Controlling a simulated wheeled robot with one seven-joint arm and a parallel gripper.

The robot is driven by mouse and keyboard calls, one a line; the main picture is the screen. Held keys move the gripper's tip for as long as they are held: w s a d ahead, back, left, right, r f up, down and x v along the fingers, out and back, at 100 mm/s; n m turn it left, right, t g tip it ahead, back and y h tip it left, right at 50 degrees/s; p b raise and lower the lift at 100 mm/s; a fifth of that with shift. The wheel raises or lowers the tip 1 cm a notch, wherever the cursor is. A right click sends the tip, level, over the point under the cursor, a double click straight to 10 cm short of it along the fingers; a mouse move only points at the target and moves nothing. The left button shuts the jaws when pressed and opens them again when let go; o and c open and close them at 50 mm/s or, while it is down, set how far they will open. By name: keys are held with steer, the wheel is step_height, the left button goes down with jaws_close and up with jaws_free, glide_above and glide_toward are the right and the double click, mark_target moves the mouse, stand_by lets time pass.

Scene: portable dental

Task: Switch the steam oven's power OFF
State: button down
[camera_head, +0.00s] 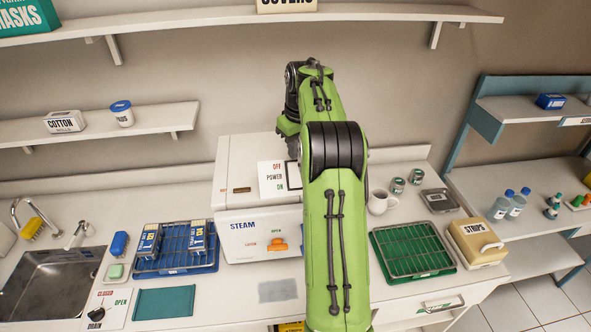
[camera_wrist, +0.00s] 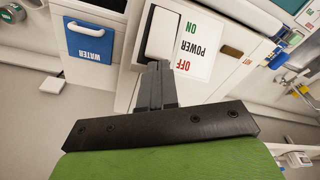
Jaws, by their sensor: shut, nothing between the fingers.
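The white steam oven (camera_head: 240,222) stands on the counter, with an OFF/POWER/ON label (camera_head: 272,180) on its upper front. OFF is at the label's top. In the wrist view the label (camera_wrist: 199,50) appears upside down, beside a white rocker switch (camera_wrist: 162,34) in a dark frame. My gripper (camera_wrist: 156,66) is shut and empty. Its fingertips are at the OFF end of the switch; I cannot tell whether they touch it or which way the rocker is tilted. In the head view my green arm hides the gripper and most of the switch.
An orange latch (camera_head: 277,245) is on the oven's lower front. A blue rack tray (camera_head: 176,262) is to the left; a mug (camera_head: 378,203) and a green rack tray (camera_head: 412,250) are to the right. A blue WATER panel (camera_wrist: 92,42) shows near the switch.

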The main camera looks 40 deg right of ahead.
mark_target(293, 166)
steer(key=shift+r, duration=2.4)
steer(key=s+a+r+t+b, duration=0.1)
steer(key=s+a+r+b, duration=0.15)
steer(key=a, duration=0.75)
steer(key=s+a+r+t+b, duration=0.15)
steer(key=s+a, duration=0.25)
steer(key=a, duration=0.6)
steer(key=s+a+f+b, duration=0.1)
steer(key=s+a+f, duration=0.2)
steer(key=s, duration=0.3)
steer(key=s+a+f+t+b, duration=0.1)
steer(key=s+a+f+b, duration=0.1)
steer(key=s+a+f, duration=0.2)
steer(key=s+a+f+b, duration=0.2)
steer(key=s+f, duration=0.4)
steer(key=s, duration=0.3)
steer(key=shift+a+f+n, duration=0.2)
steer(key=shift+a+n, duration=0.2)
steer(key=shift+a, duration=0.25)
